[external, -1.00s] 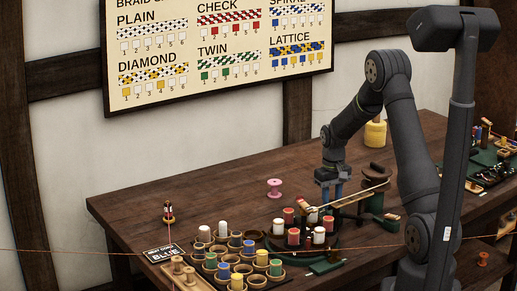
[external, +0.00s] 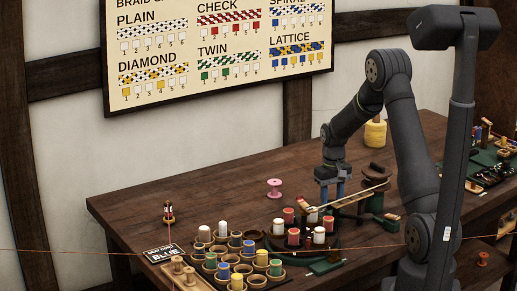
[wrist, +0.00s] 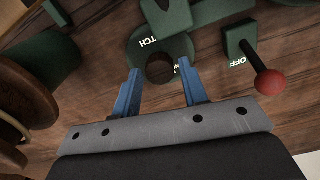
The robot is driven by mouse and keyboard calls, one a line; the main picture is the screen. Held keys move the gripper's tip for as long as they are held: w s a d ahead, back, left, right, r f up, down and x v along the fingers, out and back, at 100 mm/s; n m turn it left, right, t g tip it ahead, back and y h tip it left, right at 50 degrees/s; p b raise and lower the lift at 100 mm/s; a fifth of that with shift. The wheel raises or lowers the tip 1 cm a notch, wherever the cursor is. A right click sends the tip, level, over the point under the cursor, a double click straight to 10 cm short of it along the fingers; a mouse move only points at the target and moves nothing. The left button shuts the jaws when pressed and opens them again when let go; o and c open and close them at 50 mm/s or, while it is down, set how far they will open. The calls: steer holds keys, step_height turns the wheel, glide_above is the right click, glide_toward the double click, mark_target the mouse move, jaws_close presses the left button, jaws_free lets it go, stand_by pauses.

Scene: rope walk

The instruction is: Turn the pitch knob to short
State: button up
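The pitch knob (wrist: 160,69) shows in the wrist view as a dark round piece on a green disc (wrist: 150,42). White letters on the disc read "TCH", and a second label is partly hidden by a finger. My gripper (wrist: 159,78) has its two blue fingers spread, one on each side of the knob, with gaps between. It appears open and empty; I cannot tell its height over the knob. In the external view my gripper (external: 332,190) points down behind the wooden arm of the braiding stand, and the knob cannot be made out there.
A red-balled lever (wrist: 270,82) on a green block marked "OFF" stands right of my gripper. Brown wooden round pieces (wrist: 25,95) lie left. A pink spool (external: 274,188) stands left of my gripper, and several coloured bobbins (external: 262,257) stand in front.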

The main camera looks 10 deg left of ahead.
step_height(320, 180, up, 17)
stand_by(0.4)
steer(key=shift+a, duration=0.1)
step_height(320, 180, down, 18)
steer(key=shift+r, duration=0.25)
stand_by(0.5)
